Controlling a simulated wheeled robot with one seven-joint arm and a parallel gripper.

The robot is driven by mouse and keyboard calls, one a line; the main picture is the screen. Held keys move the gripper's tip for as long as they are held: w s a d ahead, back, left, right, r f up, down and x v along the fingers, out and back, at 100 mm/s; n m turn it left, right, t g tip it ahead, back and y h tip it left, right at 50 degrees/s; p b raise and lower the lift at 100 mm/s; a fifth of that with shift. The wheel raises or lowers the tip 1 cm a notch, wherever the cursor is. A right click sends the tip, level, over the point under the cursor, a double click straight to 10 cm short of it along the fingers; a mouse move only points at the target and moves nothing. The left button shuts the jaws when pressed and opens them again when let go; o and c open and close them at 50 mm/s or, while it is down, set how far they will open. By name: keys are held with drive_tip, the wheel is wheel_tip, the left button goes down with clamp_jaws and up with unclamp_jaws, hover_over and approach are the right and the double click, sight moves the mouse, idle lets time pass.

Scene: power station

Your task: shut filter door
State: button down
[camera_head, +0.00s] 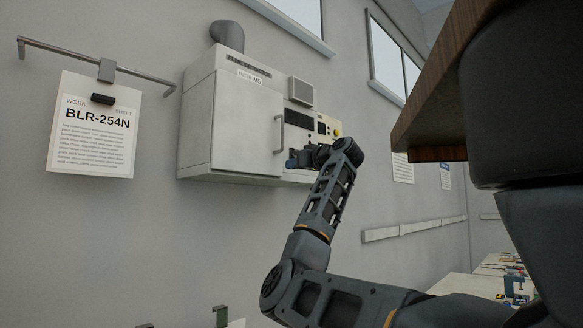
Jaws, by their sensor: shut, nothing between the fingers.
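The filter door (247,127) is the pale front panel of the white wall-mounted fume extractor cabinet (200,110). A curved grey handle (279,134) stands at its right edge. The door looks flush or nearly flush with the cabinet front; I cannot tell whether a small gap is left. My gripper (292,162) is at the lower right corner of the door, just below the handle. It is shut and empty. Whether it touches the door is unclear. My wrist hides part of the cabinet's lower right front.
A work sheet (93,125) hangs from a rail (95,62) at left. A brown wooden board edge (430,100) juts in at upper right. The wall between sheet and cabinet is clear.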

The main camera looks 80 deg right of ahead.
drive_tip(key=b+v, duration=0.2)
drive_tip(key=v, duration=0.6)
drive_tip(key=shift+s+d+f, duration=0.15)
drive_tip(key=shift+s, duration=0.3)
